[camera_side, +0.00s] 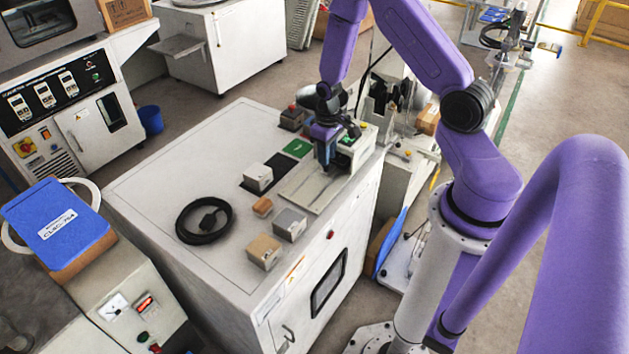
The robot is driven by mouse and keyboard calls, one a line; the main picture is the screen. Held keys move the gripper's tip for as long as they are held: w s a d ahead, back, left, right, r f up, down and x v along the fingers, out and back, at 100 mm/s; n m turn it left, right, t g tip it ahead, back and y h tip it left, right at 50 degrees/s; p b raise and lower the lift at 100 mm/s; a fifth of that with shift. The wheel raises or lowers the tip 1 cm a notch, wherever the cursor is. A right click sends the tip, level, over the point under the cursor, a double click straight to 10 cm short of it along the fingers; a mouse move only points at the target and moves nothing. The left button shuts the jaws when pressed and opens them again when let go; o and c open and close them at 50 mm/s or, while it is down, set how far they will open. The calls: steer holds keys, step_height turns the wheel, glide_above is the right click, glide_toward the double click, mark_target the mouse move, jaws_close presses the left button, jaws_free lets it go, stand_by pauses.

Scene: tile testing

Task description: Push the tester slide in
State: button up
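The tester (357,148) is a pale boxy unit at the right rear of the white cabinet top. Its slide looks to be the flat light-grey plate (303,190) that extends from the tester toward the front left. My gripper (327,168) points down over the plate's rear end, close in front of the tester. The fingertips are small and dark here, so I cannot tell whether they touch the slide or how far apart they are. My gripper and wrist hide part of the tester's front.
The white cabinet top (155,190) holds a coiled black cable (181,229), a grey block (290,223), a tan block (263,251), a small brown block (262,206) and a white block (258,177) on a dark pad. A green pad (297,148) lies behind. The left part is clear.

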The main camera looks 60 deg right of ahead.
steer(key=shift+w+d+r, duration=0.1)
steer(key=shift+d+r, duration=0.1)
steer(key=shift+r, duration=0.5)
steer(key=shift+o, duration=0.8)
steer(key=shift+r, duration=1.4)
steer(key=shift+o, duration=0.2)
steer(key=shift+a, duration=0.1)
